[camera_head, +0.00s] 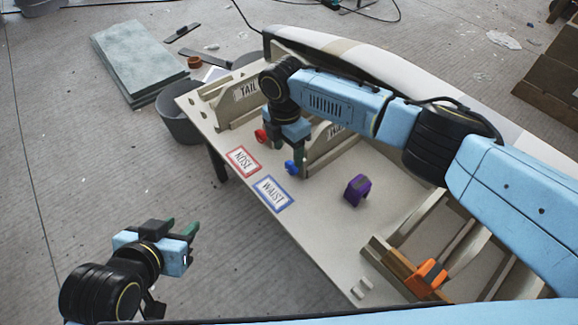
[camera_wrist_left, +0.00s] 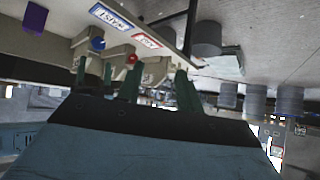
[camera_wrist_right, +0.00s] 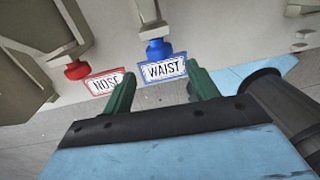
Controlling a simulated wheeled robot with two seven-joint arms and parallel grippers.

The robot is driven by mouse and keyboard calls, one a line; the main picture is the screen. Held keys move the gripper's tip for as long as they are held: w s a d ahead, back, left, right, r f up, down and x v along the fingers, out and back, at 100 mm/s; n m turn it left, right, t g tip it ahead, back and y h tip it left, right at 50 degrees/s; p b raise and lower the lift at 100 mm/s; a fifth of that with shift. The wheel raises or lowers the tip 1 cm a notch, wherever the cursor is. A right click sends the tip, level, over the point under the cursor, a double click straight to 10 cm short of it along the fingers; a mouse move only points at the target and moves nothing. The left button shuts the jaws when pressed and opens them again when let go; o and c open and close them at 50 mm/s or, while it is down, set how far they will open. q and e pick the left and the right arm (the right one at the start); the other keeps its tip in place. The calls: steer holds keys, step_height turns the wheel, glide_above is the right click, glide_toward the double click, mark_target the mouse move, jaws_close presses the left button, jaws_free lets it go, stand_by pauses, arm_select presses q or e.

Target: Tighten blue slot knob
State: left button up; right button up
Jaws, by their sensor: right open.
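The blue slot knob (camera_head: 291,167) sits on the table beside the blue-bordered WAIST label (camera_head: 273,194). My right gripper (camera_head: 299,157) is above and close to it, fingers pointing down, partly covering it in the head view. In the right wrist view the blue knob (camera_wrist_right: 157,49) and WAIST label (camera_wrist_right: 164,69) show beyond and between the two green fingertips (camera_wrist_right: 163,88), which are apart and empty. I cannot tell if they touch anything. My left gripper (camera_head: 181,228) is open and empty, away from the table at lower left. The blue knob also shows in the left wrist view (camera_wrist_left: 97,43).
A red knob (camera_head: 261,135) with the red-bordered NOSE label (camera_head: 243,160) is just to the left. A purple block (camera_head: 357,190) and an orange clamp (camera_head: 430,275) lie to the right. A grey bucket (camera_head: 179,118) stands behind the table's left edge.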

mark_target(292, 168)
step_height(292, 168, down, 6)
steer(key=shift+s+d+r+b, duration=0.1)
steer(key=shift+s+r+b, duration=0.05)
steer(key=shift+b, duration=1)
arm_select(q)
steer(key=w+d+r+t+h, duration=0.1)
steer(key=w+r+t, duration=0.1)
steer(key=r, duration=0.3)
steer(key=w+d+r+t+h, duration=0.1)
steer(key=w+d+r+t, duration=0.1)
steer(key=w+r+t, duration=0.1)
steer(key=shift+d+r+t+h, duration=0.25)
steer(key=shift+r+t+h, duration=0.15)
steer(key=shift+r+t, duration=0.6)
arm_select(e)
steer(key=shift+f, duration=0.25)
arm_select(q)
steer(key=shift+f, duration=0.1)
arm_select(e)
steer(key=shift+c, duration=0.3)
